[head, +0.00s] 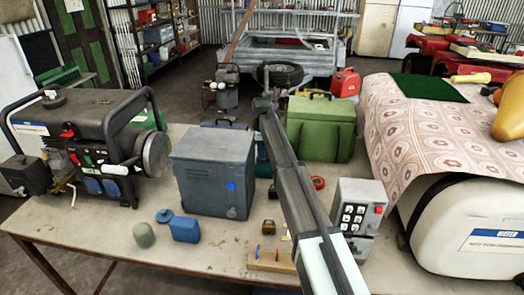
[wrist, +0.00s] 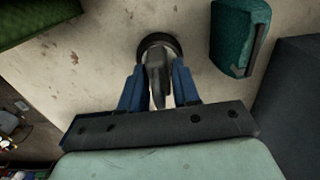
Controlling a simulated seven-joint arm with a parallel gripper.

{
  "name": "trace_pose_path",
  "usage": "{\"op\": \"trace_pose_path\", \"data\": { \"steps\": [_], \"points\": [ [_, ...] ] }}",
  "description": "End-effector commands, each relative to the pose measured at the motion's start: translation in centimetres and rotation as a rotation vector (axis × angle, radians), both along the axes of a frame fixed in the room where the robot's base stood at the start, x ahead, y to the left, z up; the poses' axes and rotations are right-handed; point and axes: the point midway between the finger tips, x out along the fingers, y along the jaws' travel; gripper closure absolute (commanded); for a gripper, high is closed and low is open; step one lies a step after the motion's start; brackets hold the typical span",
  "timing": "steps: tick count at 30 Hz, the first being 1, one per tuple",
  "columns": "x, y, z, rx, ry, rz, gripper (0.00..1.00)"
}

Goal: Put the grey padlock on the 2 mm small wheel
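In the wrist view my gripper (wrist: 159,68) has its two blue fingers closed on the sides of a grey padlock (wrist: 157,75), which is seen end-on. Just beyond the fingertips, a dark round wheel (wrist: 173,41) lies on the table. The padlock's far end overlaps the wheel in this view; I cannot tell whether it touches it or hangs above it. In the head view my gripper, the padlock and the wheel are hidden behind my arm and the grey metal cabinet (head: 212,172).
A teal box (wrist: 232,35) stands right of the wheel, with the cabinet's dark side (wrist: 290,90) beyond it. The green case (head: 322,125) stands behind. A keypad box (head: 357,212), red ring (head: 318,182) and generator (head: 85,135) share the table (head: 130,232). Bare tabletop surrounds the wheel's left side.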

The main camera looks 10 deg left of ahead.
Motion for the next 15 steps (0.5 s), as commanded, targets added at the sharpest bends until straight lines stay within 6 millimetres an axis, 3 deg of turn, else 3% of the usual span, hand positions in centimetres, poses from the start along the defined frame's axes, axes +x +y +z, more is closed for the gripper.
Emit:
{"op": "trace_pose_path", "data": {
  "steps": [6, 15],
  "points": [
    [0.00, 0.00, 0.02, 0.000, 0.000, 0.000, 0.49],
    [0.01, 0.00, 0.32, 0.000, 0.000, 0.000, 0.49]
  ]
}}
